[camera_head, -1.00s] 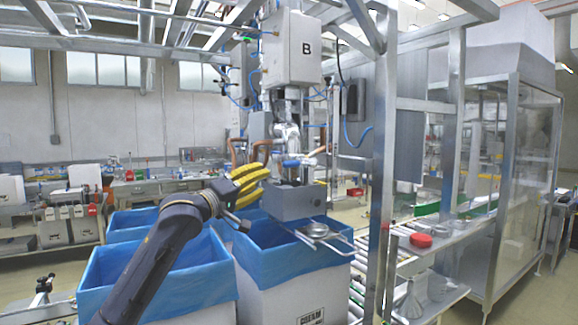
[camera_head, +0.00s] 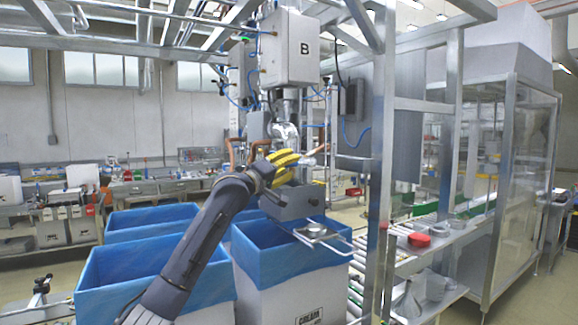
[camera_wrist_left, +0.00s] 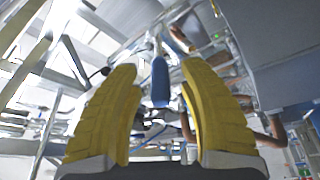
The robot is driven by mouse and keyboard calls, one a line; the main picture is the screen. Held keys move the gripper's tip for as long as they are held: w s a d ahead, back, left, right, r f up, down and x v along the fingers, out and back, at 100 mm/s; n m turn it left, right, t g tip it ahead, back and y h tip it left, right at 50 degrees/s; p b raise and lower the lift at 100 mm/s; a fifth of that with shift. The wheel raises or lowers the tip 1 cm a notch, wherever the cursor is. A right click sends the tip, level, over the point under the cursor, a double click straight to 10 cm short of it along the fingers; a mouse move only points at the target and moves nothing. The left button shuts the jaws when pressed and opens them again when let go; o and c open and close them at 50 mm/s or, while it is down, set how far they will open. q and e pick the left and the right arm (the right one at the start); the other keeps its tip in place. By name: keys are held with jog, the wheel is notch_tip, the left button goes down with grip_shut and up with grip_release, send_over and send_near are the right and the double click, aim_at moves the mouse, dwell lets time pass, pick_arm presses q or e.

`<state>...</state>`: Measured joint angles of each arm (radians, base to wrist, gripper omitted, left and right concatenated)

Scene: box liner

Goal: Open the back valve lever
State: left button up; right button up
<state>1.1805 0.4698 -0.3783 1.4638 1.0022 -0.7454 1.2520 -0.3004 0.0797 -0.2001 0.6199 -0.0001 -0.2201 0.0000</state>
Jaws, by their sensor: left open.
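A blue valve lever (camera_wrist_left: 160,82) shows in the left wrist view, lying between the two yellow fingers with a visible gap on each side. I cannot tell how deep between them it is. My left gripper (camera_head: 298,165) is open, its fingers pointing right at the front filling station, just above the grey metal block (camera_head: 296,203). In the head view the fingers and the valve body overlap, and the blue lever is hidden there. I cannot tell from these views whether this is the back lever. My right gripper is not in view.
Boxes with blue liners (camera_head: 130,262) stand below my left arm, one box (camera_head: 262,250) under the metal block. A wire-frame holder (camera_head: 318,232) juts out there. A steel post (camera_head: 382,150) rises to the right. Copper pipes (camera_head: 257,147) sit behind the gripper.

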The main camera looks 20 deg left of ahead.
pick_arm(q)
jog(key=shift+w+d, duration=0.1)
jog(key=shift+w, duration=0.05)
grip_shut()
dwell(0.4)
